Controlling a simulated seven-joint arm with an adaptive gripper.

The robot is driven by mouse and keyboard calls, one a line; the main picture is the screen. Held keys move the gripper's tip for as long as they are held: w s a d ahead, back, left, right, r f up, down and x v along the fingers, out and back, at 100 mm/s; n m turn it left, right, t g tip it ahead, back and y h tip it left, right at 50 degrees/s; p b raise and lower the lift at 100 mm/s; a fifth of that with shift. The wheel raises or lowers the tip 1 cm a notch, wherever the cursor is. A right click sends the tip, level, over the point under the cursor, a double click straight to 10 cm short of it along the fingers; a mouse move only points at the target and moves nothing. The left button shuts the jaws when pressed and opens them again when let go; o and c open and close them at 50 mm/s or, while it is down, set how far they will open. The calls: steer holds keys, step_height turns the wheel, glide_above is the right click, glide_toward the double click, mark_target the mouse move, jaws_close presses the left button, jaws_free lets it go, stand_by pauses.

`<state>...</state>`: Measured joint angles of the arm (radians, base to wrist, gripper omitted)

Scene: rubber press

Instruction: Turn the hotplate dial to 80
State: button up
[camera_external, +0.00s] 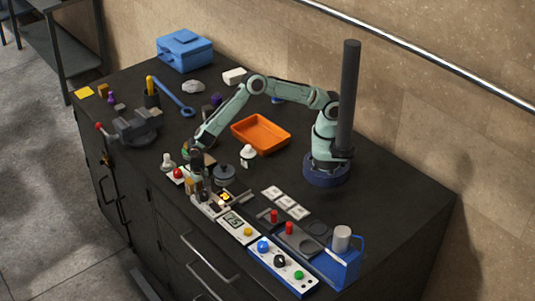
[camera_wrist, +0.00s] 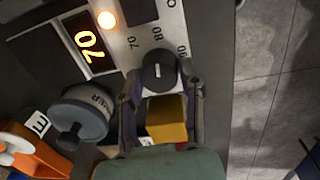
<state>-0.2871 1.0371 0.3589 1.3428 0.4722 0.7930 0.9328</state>
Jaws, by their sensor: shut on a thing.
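The hotplate control panel (camera_wrist: 135,40) is at the top of the wrist view. Its display (camera_wrist: 87,44) shows 70 in orange digits, upside down, beside a lit orange lamp (camera_wrist: 106,19). The black dial (camera_wrist: 158,75) has a short white mark, and the printed 70, 80 and 90 curve around its far side. The mark lies roughly upright in the picture, toward the 80 side; its exact reading is unclear. My gripper (camera_wrist: 160,80) is shut on the dial, one finger on each side. In the external view my gripper (camera_external: 197,176) is low over the panel and hides the dial.
A yellow block (camera_wrist: 167,118) shows between my fingers, nearer the wrist; its depth is unclear. A grey round pot (camera_wrist: 82,122) stands beside the panel. An orange tray (camera_external: 261,134) lies behind. A blue-and-white button panel (camera_external: 283,266) is to the right. The bench edge is close.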

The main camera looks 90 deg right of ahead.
mark_target(201, 194)
steer(key=shift+f+m, duration=0.1)
steer(key=shift+m, duration=0.3)
steer(key=o, duration=1.2)
steer(key=shift+c, duration=0.2)
step_height(201, 194, up, 12)
steer(key=shift+w+a, duration=0.25)
